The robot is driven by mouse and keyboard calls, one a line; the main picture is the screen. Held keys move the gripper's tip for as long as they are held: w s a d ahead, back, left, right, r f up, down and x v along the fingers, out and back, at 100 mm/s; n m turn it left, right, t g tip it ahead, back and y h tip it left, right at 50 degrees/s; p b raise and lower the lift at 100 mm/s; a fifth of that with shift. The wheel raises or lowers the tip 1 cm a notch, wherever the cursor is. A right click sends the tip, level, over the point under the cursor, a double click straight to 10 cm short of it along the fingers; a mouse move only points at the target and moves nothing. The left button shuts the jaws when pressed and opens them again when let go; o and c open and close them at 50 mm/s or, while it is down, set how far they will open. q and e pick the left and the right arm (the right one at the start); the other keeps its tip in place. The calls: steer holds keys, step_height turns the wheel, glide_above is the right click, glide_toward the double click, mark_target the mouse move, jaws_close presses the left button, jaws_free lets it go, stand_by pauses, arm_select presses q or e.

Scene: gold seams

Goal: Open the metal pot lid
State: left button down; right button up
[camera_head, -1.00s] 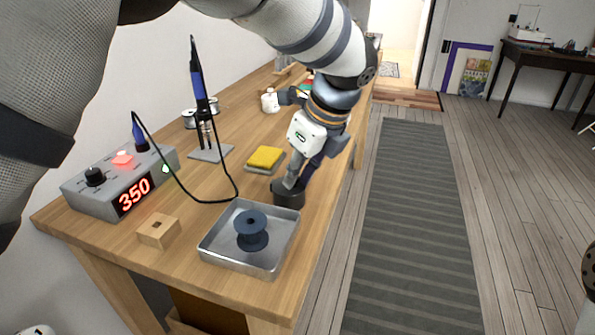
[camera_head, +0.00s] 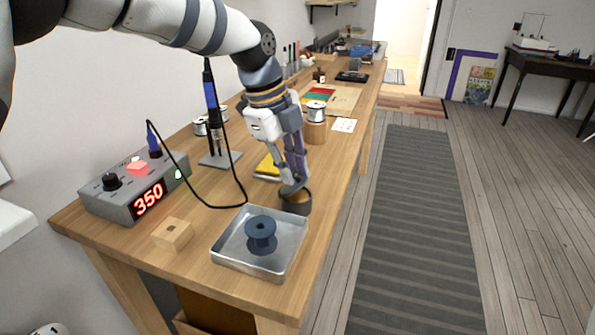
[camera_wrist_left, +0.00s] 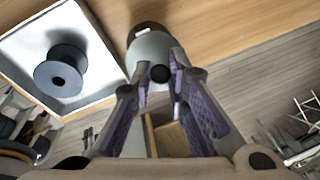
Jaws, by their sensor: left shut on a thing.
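The small dark metal pot (camera_head: 297,208) stands on the wooden bench near its right edge, just behind the metal tray. My left gripper (camera_head: 292,181) is over the pot, pointing down, shut on the grey lid (camera_head: 289,190). The lid appears raised and tilted off the rim, with a brownish inside of the pot showing beside it. In the left wrist view the round lid (camera_wrist_left: 150,48) is at the fingertips, its dark knob (camera_wrist_left: 160,73) between them. The dark pot (camera_wrist_left: 149,29) shows partly behind the lid. My right gripper is not in view.
The metal tray (camera_head: 222,252) holds a dark spool (camera_head: 261,232). A wooden block (camera_head: 173,235), a soldering station (camera_head: 130,190) with a looping cable, and a yellow sponge (camera_head: 267,167) are to the left.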

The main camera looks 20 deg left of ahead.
arm_select(q)
steer(key=shift+a+f+h, duration=0.1)
steer(key=shift+a+h, duration=0.45)
steer(key=shift+h, duration=0.45)
steer(key=shift+w+a+h+b, duration=0.1)
steer(key=shift+a+h+b, duration=0.45)
steer(key=shift+h, duration=0.35)
steer(key=a+h+b, duration=0.1)
steer(key=h+b, duration=0.1)
steer(key=a+h+b, duration=0.1)
steer(key=h+b, duration=0.1)
steer(key=a+f+n+h+b, duration=0.1)
steer(key=h+b, duration=0.1)
steer(key=h, duration=0.1)
steer(key=shift+a, duration=0.25)
steer(key=shift+a+r+h+b, duration=0.1)
steer(key=shift+a+h+b, duration=0.3)
steer(key=shift+b, duration=0.6)
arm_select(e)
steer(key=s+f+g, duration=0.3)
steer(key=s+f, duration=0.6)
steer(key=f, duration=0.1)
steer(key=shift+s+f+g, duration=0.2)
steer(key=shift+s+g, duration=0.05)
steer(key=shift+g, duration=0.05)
arm_select(q)
steer(key=shift+d, duration=0.15)
steer(key=c, duration=1.6)
jaws_free()
steer(key=shift+o, duration=0.2)
